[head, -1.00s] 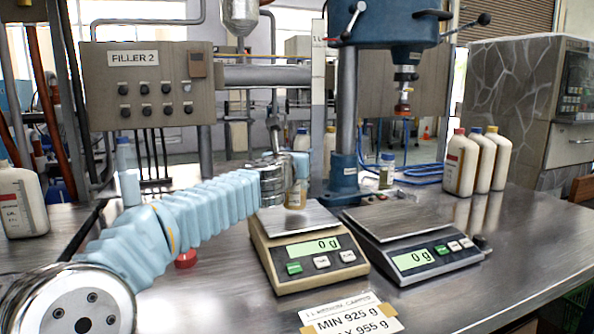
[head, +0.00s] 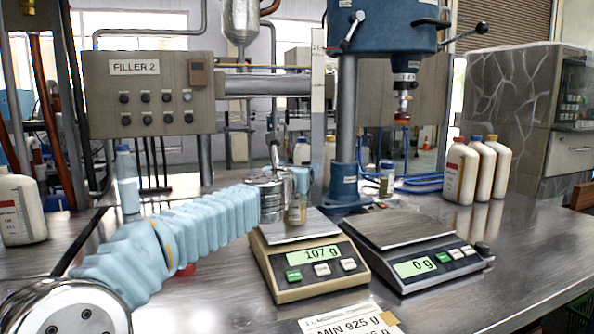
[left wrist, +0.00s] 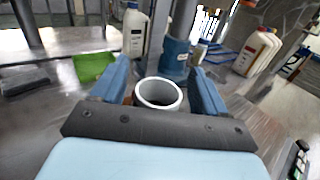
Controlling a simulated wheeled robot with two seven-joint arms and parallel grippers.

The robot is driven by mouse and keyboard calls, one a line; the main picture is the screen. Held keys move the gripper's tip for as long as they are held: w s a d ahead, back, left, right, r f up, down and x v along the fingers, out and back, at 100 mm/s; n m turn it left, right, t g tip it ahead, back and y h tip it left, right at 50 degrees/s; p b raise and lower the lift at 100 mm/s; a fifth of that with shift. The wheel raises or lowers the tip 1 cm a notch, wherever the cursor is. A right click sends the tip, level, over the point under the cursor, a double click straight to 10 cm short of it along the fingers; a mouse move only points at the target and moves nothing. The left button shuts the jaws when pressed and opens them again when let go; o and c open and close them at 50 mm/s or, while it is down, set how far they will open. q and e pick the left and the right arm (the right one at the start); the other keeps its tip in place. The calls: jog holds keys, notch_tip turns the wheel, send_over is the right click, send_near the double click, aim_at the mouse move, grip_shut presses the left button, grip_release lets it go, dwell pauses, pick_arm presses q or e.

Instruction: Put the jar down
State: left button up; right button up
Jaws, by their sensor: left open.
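The jar (head: 296,212) is a small clear glass jar with a yellowish label. It stands on the pan of the left, beige scale (head: 310,268), whose display reads 107 g. My left gripper (head: 299,182) is at the jar, with its blue fingers on either side. In the left wrist view the open mouth of the jar (left wrist: 158,94) shows between the spread fingers of my left gripper (left wrist: 160,88), which is open. The jar's lower part is hidden in that view. My right gripper is not in view.
A second, dark scale (head: 420,262) reading 0 g stands to the right. A blue press column (head: 345,180) and a small jar (head: 386,180) are behind. Several white bottles (head: 478,170) stand at the back right. A label card (head: 350,320) lies in front.

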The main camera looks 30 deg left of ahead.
pick_arm(q)
jog(key=v, duration=1.2)
jog(key=shift+b, duration=0.45)
